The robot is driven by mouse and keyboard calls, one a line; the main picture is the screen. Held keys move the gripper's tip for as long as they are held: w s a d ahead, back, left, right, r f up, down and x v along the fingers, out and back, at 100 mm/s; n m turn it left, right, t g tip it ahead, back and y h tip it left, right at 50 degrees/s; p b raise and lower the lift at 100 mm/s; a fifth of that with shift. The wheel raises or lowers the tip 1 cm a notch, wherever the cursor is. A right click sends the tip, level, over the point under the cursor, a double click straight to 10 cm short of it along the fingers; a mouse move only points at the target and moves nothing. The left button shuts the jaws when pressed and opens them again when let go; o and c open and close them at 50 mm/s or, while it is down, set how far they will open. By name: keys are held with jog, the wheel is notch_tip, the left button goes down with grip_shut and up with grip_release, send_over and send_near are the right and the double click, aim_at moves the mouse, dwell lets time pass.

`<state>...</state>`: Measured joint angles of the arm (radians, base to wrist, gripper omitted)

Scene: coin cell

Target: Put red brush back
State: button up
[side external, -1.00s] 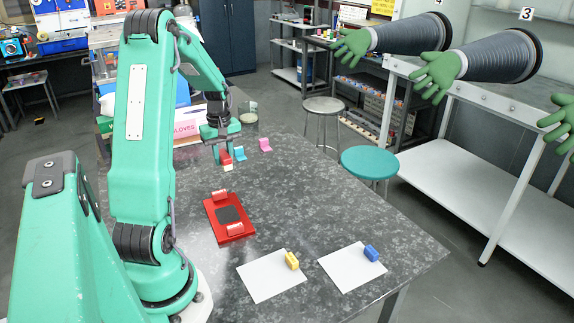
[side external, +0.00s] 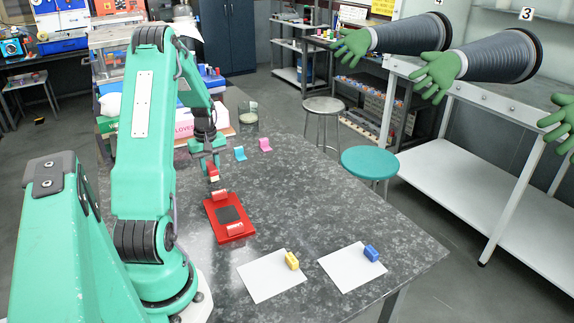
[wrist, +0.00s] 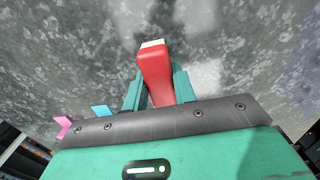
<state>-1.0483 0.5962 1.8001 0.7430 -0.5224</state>
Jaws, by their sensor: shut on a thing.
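The red brush (wrist: 155,72) is between the teal fingers of my gripper (wrist: 158,88) in the wrist view, with its pale tip pointing away from the wrist. In the side view my gripper (side external: 212,168) holds the red brush (side external: 214,179) tip down, just behind the far end of the red tray (side external: 216,217). The tray has a dark square pad in its middle and a raised red block at each end. I cannot tell in the side view whether the brush tip is above or behind the far block.
A blue rest (side external: 239,153) and a pink rest (side external: 265,145) stand farther back. White sheets with a yellow block (side external: 292,260) and a blue block (side external: 371,253) lie at the front right. A glass jar (side external: 248,114) and boxes stand at the back. The table's middle right is clear.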

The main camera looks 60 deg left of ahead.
aim_at(211, 165)
jog(key=shift+f, duration=0.75)
jog(key=shift+f, duration=0.15)
jog(key=o, duration=1)
jog(key=shift+c, duration=0.2)
notch_tip(211, 165, up, 12)
jog(key=shift+r, duration=0.15)
